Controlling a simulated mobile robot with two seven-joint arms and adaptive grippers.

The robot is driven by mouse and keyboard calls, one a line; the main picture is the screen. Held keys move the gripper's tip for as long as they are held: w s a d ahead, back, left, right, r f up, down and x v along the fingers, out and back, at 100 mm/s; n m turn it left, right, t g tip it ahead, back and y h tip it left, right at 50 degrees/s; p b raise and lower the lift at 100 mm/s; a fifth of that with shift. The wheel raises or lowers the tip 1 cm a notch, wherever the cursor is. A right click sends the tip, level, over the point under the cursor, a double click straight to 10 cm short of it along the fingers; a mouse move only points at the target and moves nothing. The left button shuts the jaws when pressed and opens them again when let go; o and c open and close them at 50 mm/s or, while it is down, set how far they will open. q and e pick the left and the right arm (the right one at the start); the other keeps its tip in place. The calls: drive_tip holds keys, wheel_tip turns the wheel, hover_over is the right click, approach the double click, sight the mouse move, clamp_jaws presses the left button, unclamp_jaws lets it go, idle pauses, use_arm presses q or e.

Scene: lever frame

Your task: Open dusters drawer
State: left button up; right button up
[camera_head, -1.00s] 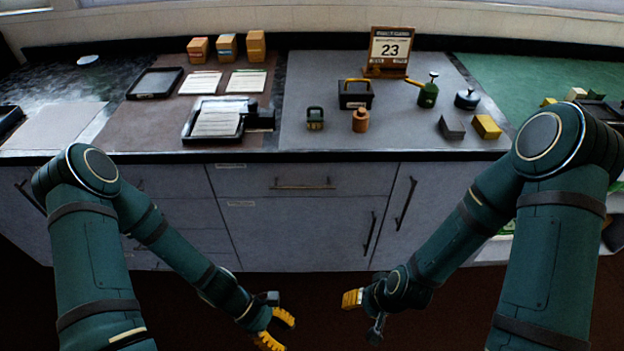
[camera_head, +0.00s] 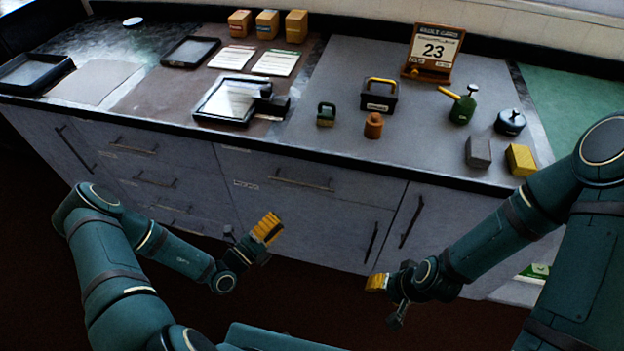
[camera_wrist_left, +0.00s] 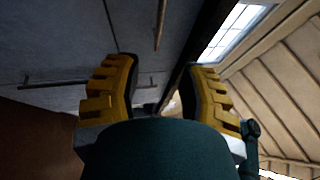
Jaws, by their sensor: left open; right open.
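The grey cabinet front has a wide upper drawer (camera_head: 322,182) with a dark bar handle, and a stack of narrower drawers (camera_head: 140,162) to its left. All look closed. Small pale labels are too small to read, so I cannot tell which drawer is for dusters. My left gripper (camera_head: 268,229) is open and empty, in front of the cabinet and below the wide drawer's handle. In the left wrist view its yellow fingers (camera_wrist_left: 158,85) are apart, with bar handles beyond them. My right gripper (camera_head: 378,284) is open and empty, low before the right-hand cabinet doors.
A tall door with a vertical handle (camera_head: 412,220) is at the right. The floor before the cabinet is clear.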

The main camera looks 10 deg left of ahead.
sight(301, 183)
use_arm(q)
drive_tip(key=shift+n+t+y, duration=0.5)
drive_tip(key=shift+n+y, duration=0.2)
drive_tip(key=shift+n, duration=0.2)
drive_tip(key=x, duration=0.4)
drive_tip(key=a+b+x, duration=0.1)
drive_tip(key=x, duration=0.8)
drive_tip(key=shift+w+a+b, duration=0.2)
drive_tip(key=shift+w+b, duration=0.15)
drive_tip(key=shift+w, duration=0.4)
clamp_jaws()
